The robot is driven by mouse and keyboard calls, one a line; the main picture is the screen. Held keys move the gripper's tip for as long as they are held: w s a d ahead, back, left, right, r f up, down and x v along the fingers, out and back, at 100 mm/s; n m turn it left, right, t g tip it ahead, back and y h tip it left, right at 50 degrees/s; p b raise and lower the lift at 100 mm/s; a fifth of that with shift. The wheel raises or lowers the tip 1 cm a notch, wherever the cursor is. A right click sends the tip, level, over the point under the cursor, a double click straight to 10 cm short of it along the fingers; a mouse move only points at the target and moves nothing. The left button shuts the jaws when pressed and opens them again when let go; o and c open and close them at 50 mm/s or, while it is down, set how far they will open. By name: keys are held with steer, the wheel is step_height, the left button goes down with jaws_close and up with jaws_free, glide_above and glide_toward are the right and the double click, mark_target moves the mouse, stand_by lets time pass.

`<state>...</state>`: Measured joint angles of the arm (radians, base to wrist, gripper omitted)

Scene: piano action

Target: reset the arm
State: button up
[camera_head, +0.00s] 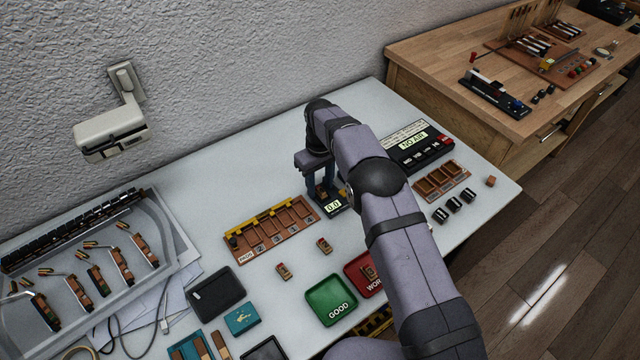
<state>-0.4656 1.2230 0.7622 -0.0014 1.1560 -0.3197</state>
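My arm reaches in from the bottom right and bends down over the white table (450,240). My gripper (322,192) points down above a small black device with a lit display (333,206) that reads 0.0. Its fingers are small and partly dark here, and the arm's forearm hides their right side. I cannot tell whether it is open or shut, or whether anything is between the fingers.
Left of the gripper is a brown slotted rack (270,232). Small wooden parts (284,271) lie before it. Green (331,300) and red (362,270) trays sit in front. A black "NO AIR" box (418,146) stands behind right. A clear tray (165,232) holds hammers at left.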

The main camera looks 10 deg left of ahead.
steer(key=shift+r, duration=0.2)
steer(key=shift+r+p, duration=2.3)
steer(key=shift+r, duration=1.05)
